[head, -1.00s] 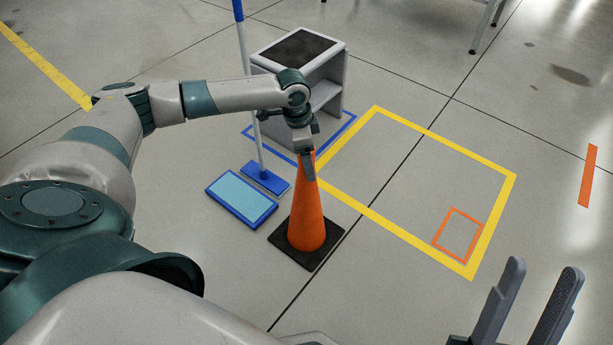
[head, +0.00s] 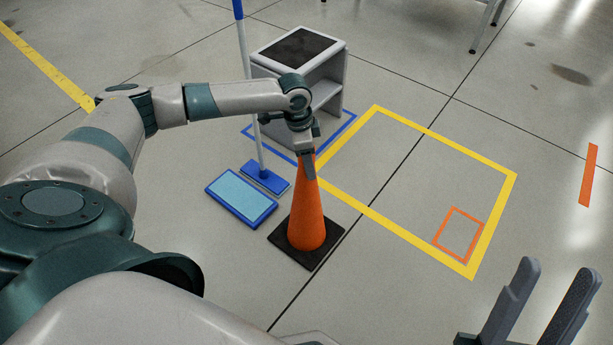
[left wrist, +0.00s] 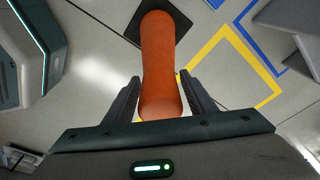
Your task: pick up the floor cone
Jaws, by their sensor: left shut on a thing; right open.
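The orange floor cone (head: 307,215) with its square black base stands upright on the floor in the middle of the head view. My left gripper (head: 308,165) is over its top and shut on it. In the left wrist view the cone (left wrist: 160,75) runs between the two fingers of my left gripper (left wrist: 160,100), with its black base beyond. My right gripper (head: 545,310) is open and empty at the lower right of the head view, apart from the cone.
A yellow floor outline (head: 440,148) with a small orange square (head: 441,230) inside lies right of the cone. A blue-framed pad (head: 241,198) and a mop (head: 265,180) are left of it. A grey cabinet (head: 335,80) stands behind. The floor inside the outline is clear.

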